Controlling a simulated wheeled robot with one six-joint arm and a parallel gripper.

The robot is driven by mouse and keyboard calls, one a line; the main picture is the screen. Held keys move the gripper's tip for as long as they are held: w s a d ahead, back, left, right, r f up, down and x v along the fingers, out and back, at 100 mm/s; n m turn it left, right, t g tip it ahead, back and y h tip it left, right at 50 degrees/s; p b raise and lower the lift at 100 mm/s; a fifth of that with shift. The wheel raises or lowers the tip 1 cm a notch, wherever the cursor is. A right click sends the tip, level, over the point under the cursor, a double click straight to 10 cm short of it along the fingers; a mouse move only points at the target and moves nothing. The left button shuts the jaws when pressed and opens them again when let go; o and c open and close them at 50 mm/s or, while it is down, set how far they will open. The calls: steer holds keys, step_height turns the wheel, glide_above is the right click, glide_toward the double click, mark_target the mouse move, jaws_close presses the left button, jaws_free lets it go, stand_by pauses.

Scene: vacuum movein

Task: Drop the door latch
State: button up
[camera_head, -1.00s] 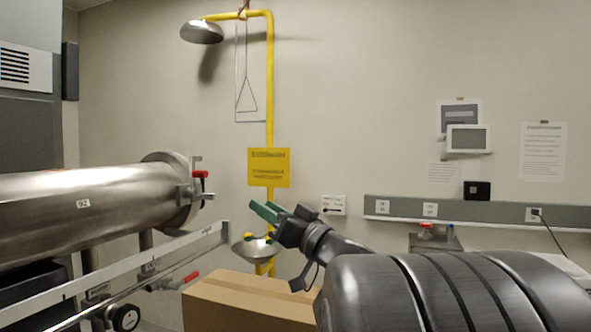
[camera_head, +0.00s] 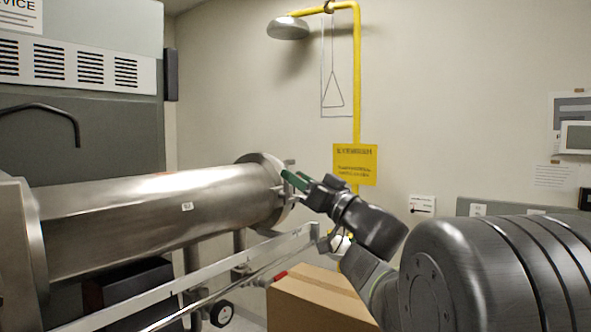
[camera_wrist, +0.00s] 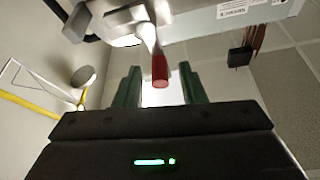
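The steel chamber tube (camera_head: 150,215) lies horizontally at the left in the head view, with a round door flange (camera_head: 268,180) at its right end. My gripper (camera_head: 296,181) is at the right side of this flange, its green fingers overlapping the flange edge in the picture. In the wrist view a red-tipped latch handle (camera_wrist: 159,70) on a pale stem shows just ahead of and between my gripper's two green fingers (camera_wrist: 160,88). The fingers are apart, with a visible gap on each side of the red tip. The fingers hide the red handle in the head view.
A long metal rail (camera_head: 190,298) runs below the tube. A cardboard box (camera_head: 318,300) stands below my arm. A yellow shower pipe (camera_head: 357,80) with a yellow sign (camera_head: 355,164) stands behind at the wall.

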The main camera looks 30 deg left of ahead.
steer(key=shift+x, duration=1.05)
